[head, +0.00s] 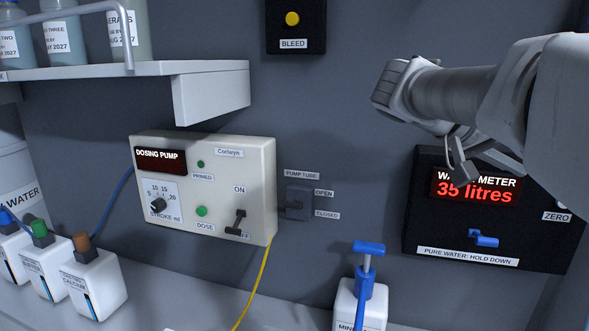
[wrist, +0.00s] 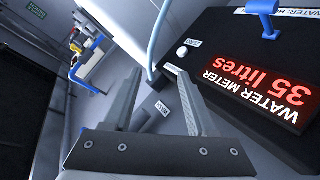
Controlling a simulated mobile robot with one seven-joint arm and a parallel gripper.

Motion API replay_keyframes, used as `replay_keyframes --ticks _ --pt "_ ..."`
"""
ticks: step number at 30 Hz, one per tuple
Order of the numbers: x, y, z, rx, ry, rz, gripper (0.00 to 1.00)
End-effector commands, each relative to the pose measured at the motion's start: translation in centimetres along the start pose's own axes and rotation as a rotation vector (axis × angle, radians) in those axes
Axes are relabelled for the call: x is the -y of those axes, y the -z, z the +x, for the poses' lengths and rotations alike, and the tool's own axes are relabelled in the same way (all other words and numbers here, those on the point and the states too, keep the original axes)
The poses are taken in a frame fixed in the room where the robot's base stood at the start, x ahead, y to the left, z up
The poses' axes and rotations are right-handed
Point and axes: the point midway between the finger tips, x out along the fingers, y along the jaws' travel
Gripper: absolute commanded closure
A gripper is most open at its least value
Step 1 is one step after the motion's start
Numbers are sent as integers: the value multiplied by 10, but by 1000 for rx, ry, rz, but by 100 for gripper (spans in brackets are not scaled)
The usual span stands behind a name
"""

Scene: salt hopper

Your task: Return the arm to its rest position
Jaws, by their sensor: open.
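My arm comes in from the right edge of the head view, in front of the wall. My gripper (head: 460,168) hangs in front of the upper left part of the black water meter box (head: 420,225) and hides some of its lettering. In the wrist view my gripper (wrist: 148,92) has its two grey fingers spread apart with nothing between them. The water meter box (wrist: 225,65) is upside down in that view, to the right of the fingers, and its red display reads 35 litres.
A dosing pump (head: 222,160) with a switch hangs on the wall. A shelf (head: 210,95) holds bottles at upper left. A bleed box (head: 296,20) is above. A blue-topped container (head: 345,300) stands below, left of the meter. Several small bottles stand at lower left.

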Motion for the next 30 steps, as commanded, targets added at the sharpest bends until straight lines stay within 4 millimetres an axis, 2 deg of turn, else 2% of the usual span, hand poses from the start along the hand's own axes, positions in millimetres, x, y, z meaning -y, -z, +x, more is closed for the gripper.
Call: replay_keyframes --ticks 1,4,9,12,15,18,21,30 --pt "4 -27 1 46 96 -67 43" --pt "22 -80 -3 118 296 -199 43" --pt "50 -169 -30 174 643 -363 43" --pt "65 -215 -52 171 836 -420 43" --pt "76 -251 -72 150 993 -444 43" --pt "84 -276 -87 123 1104 -449 43" --pt "89 -290 -96 106 1169 -447 43" --pt "92 -296 -101 94 1201 -445 43"
